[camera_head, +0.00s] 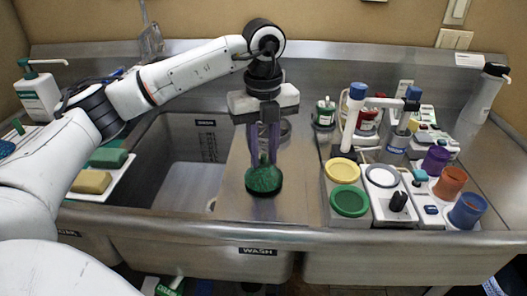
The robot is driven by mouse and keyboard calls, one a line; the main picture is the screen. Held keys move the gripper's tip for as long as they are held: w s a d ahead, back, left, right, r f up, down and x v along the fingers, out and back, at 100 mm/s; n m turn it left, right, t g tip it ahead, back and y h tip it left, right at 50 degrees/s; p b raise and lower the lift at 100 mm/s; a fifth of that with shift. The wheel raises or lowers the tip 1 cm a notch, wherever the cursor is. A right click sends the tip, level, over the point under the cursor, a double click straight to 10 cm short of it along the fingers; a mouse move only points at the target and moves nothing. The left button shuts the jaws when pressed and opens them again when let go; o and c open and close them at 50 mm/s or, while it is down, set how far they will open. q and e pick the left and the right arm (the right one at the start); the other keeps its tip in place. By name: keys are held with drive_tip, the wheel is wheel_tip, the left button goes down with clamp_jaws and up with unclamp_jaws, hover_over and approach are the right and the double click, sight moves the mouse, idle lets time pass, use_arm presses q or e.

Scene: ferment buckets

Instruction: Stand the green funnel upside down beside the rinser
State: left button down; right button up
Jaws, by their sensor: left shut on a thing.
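The green funnel (264,182) is in the middle of the view, wide mouth down and narrow end up, over the steel strip right of the open sink. My left gripper (264,158) reaches down from above, its two purple-grey fingers shut on the funnel's narrow upper part. I cannot tell whether the funnel's rim touches the steel. I cannot tell for sure which thing is the rinser; a round grey fitting (285,129) shows partly behind the gripper. My right gripper is not in view.
The open sink basin (185,180) lies left of the funnel. Right of it stand grey holders with a yellow ring (343,170), a green ring (350,201) and several coloured cups. A soap bottle (38,95) stands far left. Bare steel (300,195) lies right of the funnel.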

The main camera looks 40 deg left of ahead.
use_arm(q)
drive_tip(key=shift+f, duration=0.4)
drive_tip(key=shift+c, duration=1)
unclamp_jaws()
drive_tip(key=shift+r, duration=0.1)
drive_tip(key=shift+r+p, duration=0.6)
drive_tip(key=shift+r, duration=0.3)
drive_tip(key=shift+r, duration=0.1)
drive_tip(key=shift+r+p, duration=0.8)
drive_tip(key=shift+r, duration=0.1)
drive_tip(key=shift+r, duration=0.1)
